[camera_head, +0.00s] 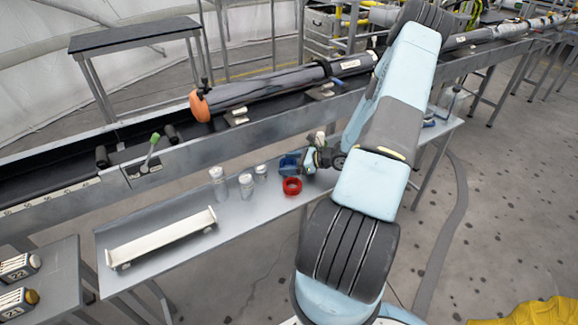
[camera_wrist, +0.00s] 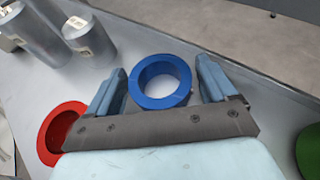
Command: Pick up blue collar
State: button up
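The blue collar (camera_wrist: 160,82) is a short, thick ring on the grey table, seen in the wrist view between the two fingers of my gripper (camera_wrist: 162,88). The fingers are apart, one on each side of it, with a small gap showing at the right finger and little gap at the left. In the head view the blue collar (camera_head: 289,164) is partly hidden behind my gripper (camera_head: 310,160), which is low over the table.
A red ring (camera_head: 292,186) lies close beside the blue collar. Several metal cylinders (camera_head: 246,185) stand to the left. A long white tray (camera_head: 162,238) lies on the table's left part. A green object (camera_wrist: 309,150) shows at the wrist view's right edge.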

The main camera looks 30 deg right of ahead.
jog(key=c, duration=0.8)
jog(key=shift+c, duration=0.2)
